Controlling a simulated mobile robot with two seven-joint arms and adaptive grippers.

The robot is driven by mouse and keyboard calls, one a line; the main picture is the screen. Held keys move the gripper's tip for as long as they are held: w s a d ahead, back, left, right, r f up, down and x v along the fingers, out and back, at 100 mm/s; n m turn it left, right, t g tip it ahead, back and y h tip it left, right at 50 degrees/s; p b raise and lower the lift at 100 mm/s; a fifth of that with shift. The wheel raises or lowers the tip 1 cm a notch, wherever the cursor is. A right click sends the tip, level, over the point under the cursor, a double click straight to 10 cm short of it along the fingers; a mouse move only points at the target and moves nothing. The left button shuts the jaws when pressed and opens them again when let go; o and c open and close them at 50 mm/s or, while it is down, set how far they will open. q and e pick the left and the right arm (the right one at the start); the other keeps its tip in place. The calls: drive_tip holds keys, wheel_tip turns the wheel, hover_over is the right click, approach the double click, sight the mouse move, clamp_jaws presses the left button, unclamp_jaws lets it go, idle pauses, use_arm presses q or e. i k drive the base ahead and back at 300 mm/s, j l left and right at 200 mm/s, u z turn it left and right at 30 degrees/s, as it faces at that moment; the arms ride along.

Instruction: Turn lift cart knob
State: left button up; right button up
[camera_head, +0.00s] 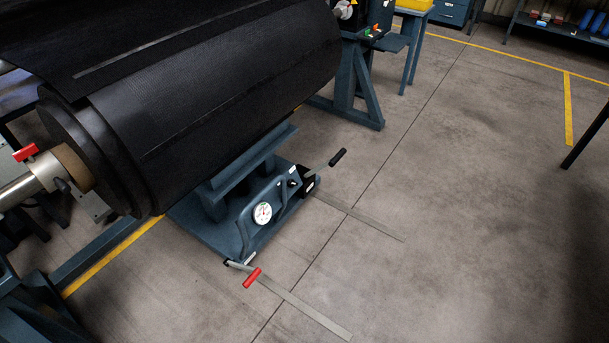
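The blue lift cart (233,226) stands on the floor under a large black belt roll (215,75). A round white gauge (262,212) is on its front side. A small dark knob (292,184) sits to the right of the gauge, beside a black box. A lever with a black grip (338,157) sticks up to the right from that box. A crank with a red handle (251,277) is at the cart's near end. Neither of my grippers shows in this view.
Flat metal rails (315,315) lie on the floor beside the cart. A blue stand (358,85) is behind. The concrete floor (460,200) to the right is clear.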

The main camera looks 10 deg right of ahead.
sight(291, 183)
drive_tip(key=i+l+u, duration=0.1)
drive_tip(key=l, duration=0.2)
drive_tip(key=i+l+u, duration=0.25)
drive_tip(key=l, duration=0.45)
drive_tip(key=i+l+u, duration=0.1)
drive_tip(key=i+l, duration=0.15)
drive_tip(key=i+l+u, duration=0.1)
drive_tip(key=l, duration=0.35)
drive_tip(key=i+l+u, duration=0.15)
drive_tip(key=l, duration=0.25)
